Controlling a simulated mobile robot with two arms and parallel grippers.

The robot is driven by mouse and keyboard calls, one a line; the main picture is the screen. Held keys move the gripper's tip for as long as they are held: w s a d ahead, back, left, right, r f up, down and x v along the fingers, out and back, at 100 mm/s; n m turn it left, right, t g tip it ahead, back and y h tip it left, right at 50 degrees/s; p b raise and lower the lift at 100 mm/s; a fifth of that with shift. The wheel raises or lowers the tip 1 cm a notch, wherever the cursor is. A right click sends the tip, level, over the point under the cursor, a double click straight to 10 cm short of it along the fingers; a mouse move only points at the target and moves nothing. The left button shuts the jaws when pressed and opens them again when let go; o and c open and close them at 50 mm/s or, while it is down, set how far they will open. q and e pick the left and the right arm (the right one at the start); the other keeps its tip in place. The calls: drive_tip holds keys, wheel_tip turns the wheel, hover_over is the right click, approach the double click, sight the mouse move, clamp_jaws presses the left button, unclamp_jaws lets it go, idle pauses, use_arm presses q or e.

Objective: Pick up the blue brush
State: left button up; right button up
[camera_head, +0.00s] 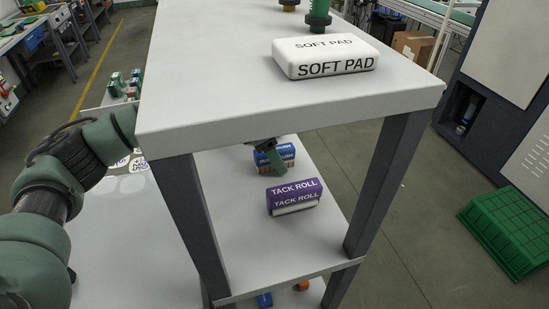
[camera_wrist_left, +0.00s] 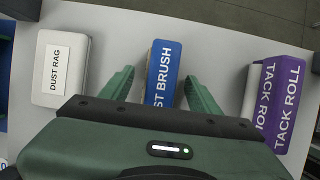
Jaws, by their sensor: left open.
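My left gripper (camera_wrist_left: 158,77) is open, with one green finger on each side of the brush in the wrist view. In the head view, a green finger of my left gripper (camera_head: 273,153) shows under the tabletop edge, which hides the rest. My right gripper is not in view.
On the same shelf, a purple tack roll (camera_head: 294,196) lies right of the brush in the wrist view and a white dust rag (camera_wrist_left: 62,68) left of it. A soft pad (camera_head: 325,56) sits on the tabletop (camera_head: 215,80) above. Dark legs (camera_head: 385,185) flank the shelf.

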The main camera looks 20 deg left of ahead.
use_arm(q)
clamp_jaws()
idle(0.3)
drive_tip(key=shift+r+p, duration=0.4)
drive_tip(key=shift+p, duration=0.1)
drive_tip(key=b+v, duration=0.2)
drive_tip(key=v, duration=0.1)
drive_tip(key=shift+w, duration=0.1)
drive_tip(key=s+a+b, duration=0.1)
drive_tip(key=s+a, duration=0.2)
drive_tip(key=a, duration=0.1)
drive_tip(key=s+a+b, duration=0.2)
drive_tip(key=s+a, duration=0.1)
drive_tip(key=a, duration=0.1)
drive_tip(key=s+a+b, duration=0.1)
drive_tip(key=s+a, duration=0.2)
drive_tip(key=a, duration=0.2)
drive_tip(key=shift+r+b, duration=0.1)
drive_tip(key=shift+b, duration=0.25)
drive_tip(key=shift+s+a, duration=0.35)
drive_tip(key=shift+a, duration=0.2)
